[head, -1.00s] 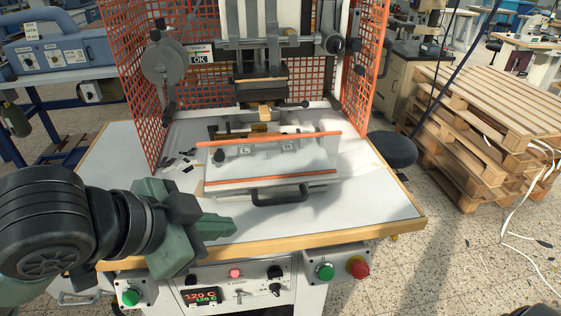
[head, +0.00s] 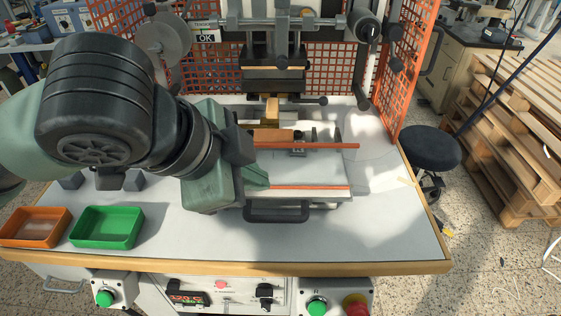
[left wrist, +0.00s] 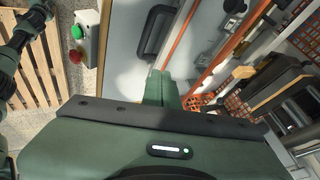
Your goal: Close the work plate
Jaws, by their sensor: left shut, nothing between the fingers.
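The work plate (head: 315,170) is a light grey panel lying in front of the press head (head: 275,75), with orange strips along its far and near edges. Its black handle (head: 277,215) sticks out at the front; it also shows in the left wrist view (left wrist: 156,30). My left gripper (head: 265,180) is shut and empty. It is over the left part of the plate and hides that part in the head view. In the left wrist view its fingertips (left wrist: 158,86) are near the handle and the plate edge; I cannot tell if they touch. My right gripper is not in view.
An orange tray (head: 35,228) and a green tray (head: 105,228) stand at the table's left. Orange mesh guards (head: 405,75) flank the press. Buttons (head: 317,306) are on the front panel. The table (head: 385,230) is clear to the right.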

